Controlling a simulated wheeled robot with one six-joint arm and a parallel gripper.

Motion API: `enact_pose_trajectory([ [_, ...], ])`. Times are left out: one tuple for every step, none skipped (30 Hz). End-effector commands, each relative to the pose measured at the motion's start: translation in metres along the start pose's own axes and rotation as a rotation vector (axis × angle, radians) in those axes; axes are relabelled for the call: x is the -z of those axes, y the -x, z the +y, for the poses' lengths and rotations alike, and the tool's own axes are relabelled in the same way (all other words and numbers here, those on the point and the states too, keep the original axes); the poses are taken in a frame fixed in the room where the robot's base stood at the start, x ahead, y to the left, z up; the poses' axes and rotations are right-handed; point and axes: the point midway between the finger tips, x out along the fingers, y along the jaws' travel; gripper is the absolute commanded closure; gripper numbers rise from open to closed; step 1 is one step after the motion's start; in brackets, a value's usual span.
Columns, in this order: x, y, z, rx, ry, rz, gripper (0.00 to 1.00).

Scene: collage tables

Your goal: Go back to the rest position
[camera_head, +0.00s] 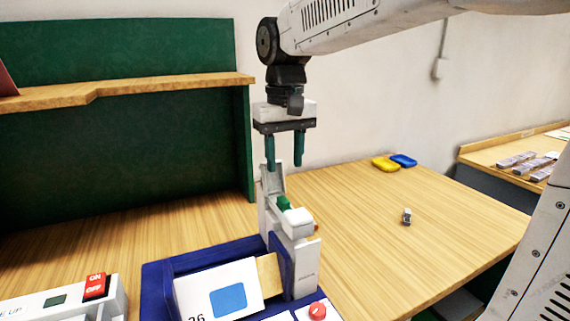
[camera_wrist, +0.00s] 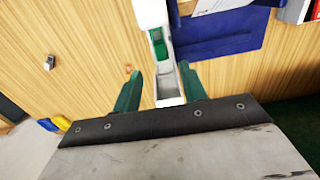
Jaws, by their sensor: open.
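My gripper (camera_head: 285,150) hangs from the arm, pointing down, with its two green fingers apart and nothing between them in the head view. It is above the upright end of a white and grey device with a green part (camera_head: 284,203) on the wooden table (camera_head: 380,230). In the wrist view the open fingers of my gripper (camera_wrist: 160,92) show on either side of the end of the white device (camera_wrist: 151,15). I cannot tell from these views how much height separates them.
A blue tray (camera_head: 205,256) holds a white card with a blue square (camera_head: 228,299). A red ON/OFF switch (camera_head: 95,286) is at front left. Yellow (camera_head: 385,164) and blue (camera_head: 404,160) items and a small grey object (camera_head: 407,216) lie on the table. A green panel with a wooden shelf (camera_head: 150,90) stands behind.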

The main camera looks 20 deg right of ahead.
Motion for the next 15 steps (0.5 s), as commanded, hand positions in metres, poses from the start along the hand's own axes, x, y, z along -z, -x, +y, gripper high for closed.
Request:
enact_pose_trajectory([
  [0.000, 0.000, 0.000, 0.000, 0.000, 0.000, 0.58],
  [0.000, 0.000, 0.000, 0.000, 0.000, 0.000, 0.58],
  [0.000, 0.000, 0.000, 0.000, 0.000, 0.000, 0.58],
  [0.000, 0.000, 0.000, 0.000, 0.000, 0.000, 0.58],
  [0.000, 0.000, 0.000, 0.000, 0.000, 0.000, 0.58],
  [0.000, 0.000, 0.000, 0.000, 0.000, 0.000, 0.58],
  [0.000, 0.000, 0.000, 0.000, 0.000, 0.000, 0.58],
  [0.000, -0.001, 0.000, 0.000, 0.003, 0.002, 0.58],
  [0.000, -0.003, 0.000, 0.000, 0.008, 0.002, 0.58],
  [-0.002, -0.007, 0.000, 0.000, 0.010, -0.005, 0.58],
  [-0.005, -0.013, 0.000, -0.001, 0.013, -0.013, 0.58],
  [-0.013, -0.020, 0.001, -0.002, 0.019, -0.023, 0.58],
  [-0.022, -0.025, 0.002, -0.002, 0.022, -0.027, 0.58],
  [-0.032, -0.030, 0.004, -0.002, 0.025, -0.028, 0.58],
  [-0.048, -0.036, 0.006, -0.002, 0.027, -0.029, 0.58],
])
